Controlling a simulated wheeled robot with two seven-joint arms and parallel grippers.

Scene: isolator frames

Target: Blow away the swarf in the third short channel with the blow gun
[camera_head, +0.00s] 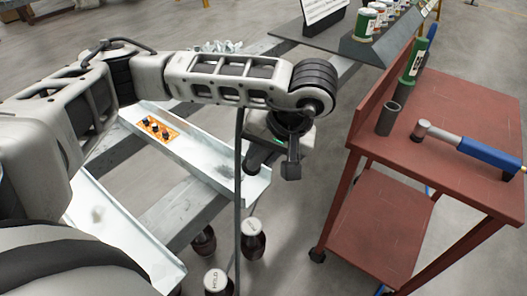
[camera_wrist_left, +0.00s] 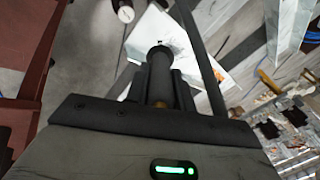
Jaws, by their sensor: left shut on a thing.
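My left gripper (camera_head: 277,160) hangs near the right end of a pale metal channel (camera_head: 185,148). It is shut on a dark cylindrical tool, likely the blow gun (camera_wrist_left: 160,68), with a brass-coloured part between the fingers. Its far end overlaps a pale sheet surface in the left wrist view. An orange plate with black knobs (camera_head: 157,130) lies in that channel. A second channel (camera_head: 125,240) at the lower left holds a small whitish patch. Silvery shards (camera_head: 222,46) lie at the back, partly behind my arm. I cannot tell which channel is the third. My right gripper is not in view.
A red cart (camera_head: 455,110) on the right carries a blue-handled tool (camera_head: 490,155), an upright grey tube (camera_head: 388,118) and a green bottle (camera_head: 414,62). A dark vertical line (camera_head: 238,220) passes before the channel. Dark floor weights (camera_head: 252,240) stand below. Cans (camera_head: 365,24) stand behind.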

